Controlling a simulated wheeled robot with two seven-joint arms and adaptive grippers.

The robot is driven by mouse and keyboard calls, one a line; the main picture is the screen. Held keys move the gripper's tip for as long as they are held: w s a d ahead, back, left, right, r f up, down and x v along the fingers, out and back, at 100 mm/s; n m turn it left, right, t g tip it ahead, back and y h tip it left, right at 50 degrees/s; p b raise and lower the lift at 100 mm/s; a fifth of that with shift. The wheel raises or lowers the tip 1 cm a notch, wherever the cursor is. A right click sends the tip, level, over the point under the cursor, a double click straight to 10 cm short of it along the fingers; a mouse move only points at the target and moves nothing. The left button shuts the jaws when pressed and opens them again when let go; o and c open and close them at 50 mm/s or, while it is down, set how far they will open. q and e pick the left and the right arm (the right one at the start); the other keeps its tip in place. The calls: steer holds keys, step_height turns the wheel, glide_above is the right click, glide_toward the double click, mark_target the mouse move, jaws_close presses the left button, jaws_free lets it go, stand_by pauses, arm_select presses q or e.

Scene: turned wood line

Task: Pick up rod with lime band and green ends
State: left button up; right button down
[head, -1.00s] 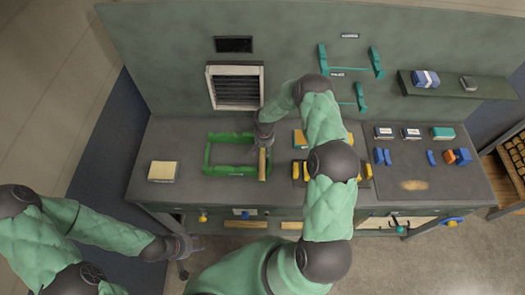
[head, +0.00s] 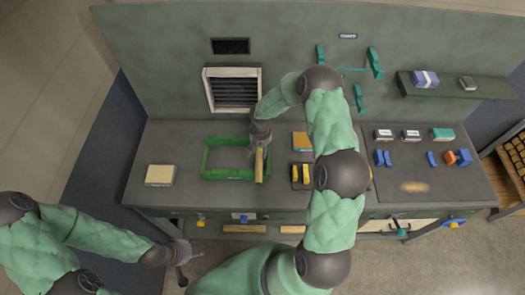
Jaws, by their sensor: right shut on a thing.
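My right gripper (head: 260,146) is shut on a slim tan wooden rod (head: 259,166) at the right side of the green tray frame. The rod points toward the bench's front edge. Its lime band and green ends are too small or hidden to make out. Whether it touches the bench cannot be told. My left gripper (head: 187,252) hangs low in front of the bench at the left, away from the rod; its fingers are too small to judge.
The green open frame (head: 206,158) lies on the grey bench (head: 300,205). A yellow-topped block (head: 160,175) sits at left. Yellow pieces on a dark holder (head: 301,173) stand right of the rod, partly behind my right arm. Blue and orange pieces (head: 452,157) lie further right.

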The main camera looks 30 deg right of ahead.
mark_target(259, 154)
steer(key=r, duration=0.1)
steer(key=s+a+r, duration=0.1)
steer(key=a+r, duration=0.1)
steer(key=shift+s+r+b, duration=0.1)
steer(key=shift+s+b, duration=0.2)
steer(key=s+a+r+b, duration=0.2)
steer(key=s+a+r, duration=0.2)
steer(key=s+a, duration=0.2)
steer(key=shift+a, duration=0.45)
